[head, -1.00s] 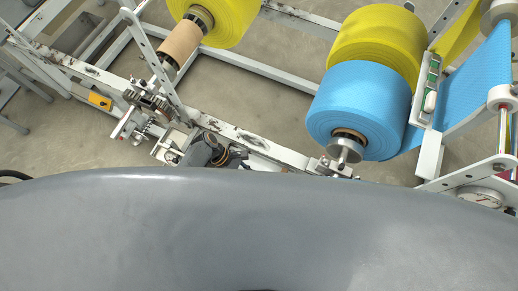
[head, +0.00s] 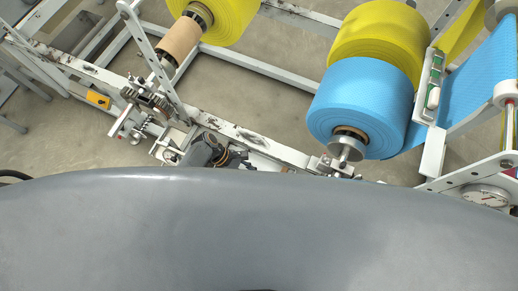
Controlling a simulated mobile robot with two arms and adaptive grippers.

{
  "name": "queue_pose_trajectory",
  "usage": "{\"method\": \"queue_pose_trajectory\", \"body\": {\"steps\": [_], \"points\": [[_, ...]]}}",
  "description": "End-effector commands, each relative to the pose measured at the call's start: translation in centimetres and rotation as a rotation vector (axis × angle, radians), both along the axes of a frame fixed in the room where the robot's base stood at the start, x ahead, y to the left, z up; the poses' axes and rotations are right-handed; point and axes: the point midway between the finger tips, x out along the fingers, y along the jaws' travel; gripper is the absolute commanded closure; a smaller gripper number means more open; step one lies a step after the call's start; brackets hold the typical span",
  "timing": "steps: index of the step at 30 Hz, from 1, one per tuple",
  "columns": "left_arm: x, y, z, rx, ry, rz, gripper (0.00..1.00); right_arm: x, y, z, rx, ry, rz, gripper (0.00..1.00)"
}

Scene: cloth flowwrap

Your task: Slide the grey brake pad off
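I cannot make out the grey brake pad for certain in the head view. A dark grey part (head: 203,150) with copper-coloured windings beside it sits on the machine's near rail, partly cut off by my own grey body. A blue roll (head: 358,105) is on a spindle with a metal hub (head: 346,149) at its near end. Neither of my grippers shows in the head view. My grey body hides the lower part of the picture.
A yellow roll (head: 385,38) stands behind the blue one, and another yellow roll (head: 228,18) is at the top left. The white frame rail (head: 255,139) runs across in front of me. A dial gauge (head: 486,197) is at the right. Bare floor (head: 245,85) shows between the rails.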

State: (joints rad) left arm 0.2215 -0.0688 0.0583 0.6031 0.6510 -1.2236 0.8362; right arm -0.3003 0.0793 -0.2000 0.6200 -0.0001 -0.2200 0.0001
Motion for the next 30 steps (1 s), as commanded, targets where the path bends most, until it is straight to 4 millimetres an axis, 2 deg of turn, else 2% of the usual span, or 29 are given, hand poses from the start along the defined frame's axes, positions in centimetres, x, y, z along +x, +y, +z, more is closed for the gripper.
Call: {"method": "queue_pose_trajectory", "body": {"steps": [14, 19, 30], "points": [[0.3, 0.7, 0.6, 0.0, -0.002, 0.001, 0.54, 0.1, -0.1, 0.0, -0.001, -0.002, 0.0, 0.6], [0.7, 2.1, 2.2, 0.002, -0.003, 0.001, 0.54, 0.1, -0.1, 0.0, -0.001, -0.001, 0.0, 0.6], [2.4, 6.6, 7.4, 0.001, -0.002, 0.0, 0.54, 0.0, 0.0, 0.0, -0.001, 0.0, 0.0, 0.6]]}}
